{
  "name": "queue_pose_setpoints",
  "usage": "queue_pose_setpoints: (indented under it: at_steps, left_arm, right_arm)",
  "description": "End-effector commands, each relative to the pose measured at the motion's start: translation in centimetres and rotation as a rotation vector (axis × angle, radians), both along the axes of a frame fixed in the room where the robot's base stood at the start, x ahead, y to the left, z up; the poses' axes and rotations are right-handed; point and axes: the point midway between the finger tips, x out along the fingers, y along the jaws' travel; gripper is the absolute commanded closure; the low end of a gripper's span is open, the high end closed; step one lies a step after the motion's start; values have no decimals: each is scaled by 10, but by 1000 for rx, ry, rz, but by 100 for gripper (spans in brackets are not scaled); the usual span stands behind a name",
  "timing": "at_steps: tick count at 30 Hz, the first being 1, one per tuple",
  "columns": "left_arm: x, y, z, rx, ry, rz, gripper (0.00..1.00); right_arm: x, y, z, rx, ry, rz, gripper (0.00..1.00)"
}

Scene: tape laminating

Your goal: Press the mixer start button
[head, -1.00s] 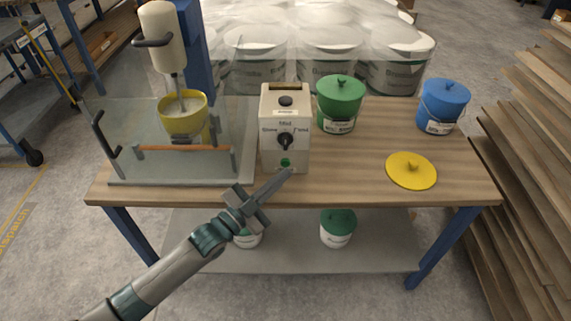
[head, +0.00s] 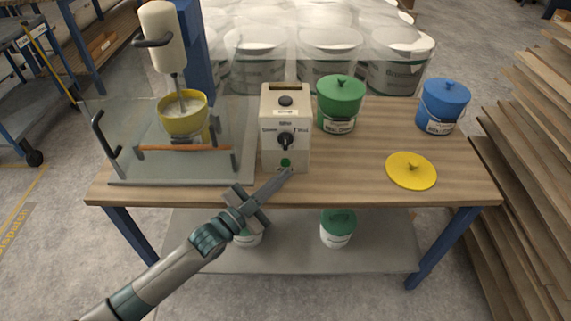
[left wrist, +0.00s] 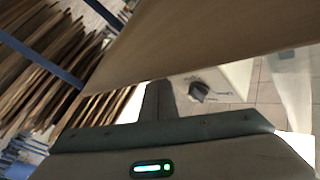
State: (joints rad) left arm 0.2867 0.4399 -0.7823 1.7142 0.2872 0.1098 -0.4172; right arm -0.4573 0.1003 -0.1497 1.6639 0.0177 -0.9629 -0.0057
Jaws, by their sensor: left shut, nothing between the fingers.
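The mixer control box (head: 284,118) is a pale box standing on the wooden table. It has a black knob (head: 285,140) in the middle of its front and a green button (head: 285,162) low on the front. My left gripper (head: 289,171) is shut and empty, its tip just below and right of the green button; I cannot tell whether it touches. In the left wrist view the knob (left wrist: 199,91) shows on the box face, and the green button is not visible there. The mixer (head: 163,38) stands left of the box with its whisk in a yellow bucket (head: 183,122). My right gripper is not in view.
A green bucket (head: 339,105), a blue bucket (head: 442,106) and a yellow lid (head: 411,170) are on the table (head: 350,181) to the right. Stacked boards (head: 520,150) stand at the right.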

Motion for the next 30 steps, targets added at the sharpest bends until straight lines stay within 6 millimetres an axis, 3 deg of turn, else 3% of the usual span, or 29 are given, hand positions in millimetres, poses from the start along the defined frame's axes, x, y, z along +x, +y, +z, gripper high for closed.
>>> queue_pose_setpoints:
  at_steps: [30]
  left_arm:
    - [9, 0, 0, 0, 0, 0, 100]
  right_arm:
    - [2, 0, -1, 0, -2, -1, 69]
